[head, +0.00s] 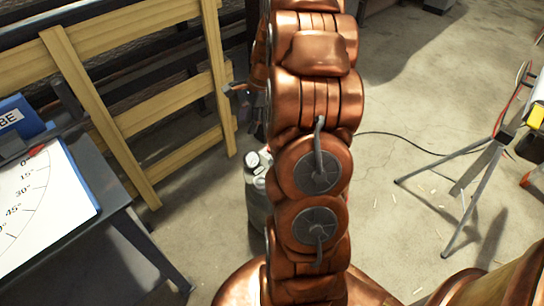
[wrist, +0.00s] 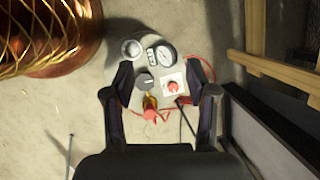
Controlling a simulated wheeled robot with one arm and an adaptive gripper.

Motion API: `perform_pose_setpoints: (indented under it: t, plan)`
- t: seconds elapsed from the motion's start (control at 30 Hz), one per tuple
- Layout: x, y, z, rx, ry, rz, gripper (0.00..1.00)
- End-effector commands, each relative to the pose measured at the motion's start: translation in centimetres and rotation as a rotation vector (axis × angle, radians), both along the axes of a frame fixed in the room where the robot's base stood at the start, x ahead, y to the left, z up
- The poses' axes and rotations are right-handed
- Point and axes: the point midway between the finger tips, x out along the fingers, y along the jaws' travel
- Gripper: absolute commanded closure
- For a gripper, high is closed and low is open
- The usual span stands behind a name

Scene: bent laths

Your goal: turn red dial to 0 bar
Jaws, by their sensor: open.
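The red dial (wrist: 172,86) sits on a small white plate on top of a grey unit. Beside it in the wrist view are a dark knob (wrist: 146,79), a white-faced gauge (wrist: 161,61) and a round metal fitting (wrist: 132,49). My gripper (wrist: 160,67) is open, its fingers spread to the left and right of this cluster, with nothing between the pads clearly touched. In the head view the grey unit (head: 257,200) stands on the floor, partly hidden behind my arm. The red dial cannot be made out there. The dial's reading is too small to tell.
A red-and-yellow fitting (wrist: 150,104) and a red hose (wrist: 203,62) lie close to the dial. A wooden slatted frame (head: 170,105) stands behind left. A table with an angle chart (head: 40,200) is at the left. A tripod stand (head: 473,185) is at the right on open floor.

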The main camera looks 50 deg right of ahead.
Motion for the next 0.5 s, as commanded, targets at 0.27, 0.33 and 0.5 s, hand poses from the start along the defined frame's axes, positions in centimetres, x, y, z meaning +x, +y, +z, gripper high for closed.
perform_pose_setpoints:
  t: [0.27, 0.33, 0.5]
  plan:
    - [0.2, -9.9, -11.2, 0.066, 0.021, -0.387, 0.43]
    - [0.1, -11.7, -12.9, 0.077, 0.024, -0.454, 0.43]
    - [-0.4, -14.1, -15.1, 0.096, 0.029, -0.551, 0.43]
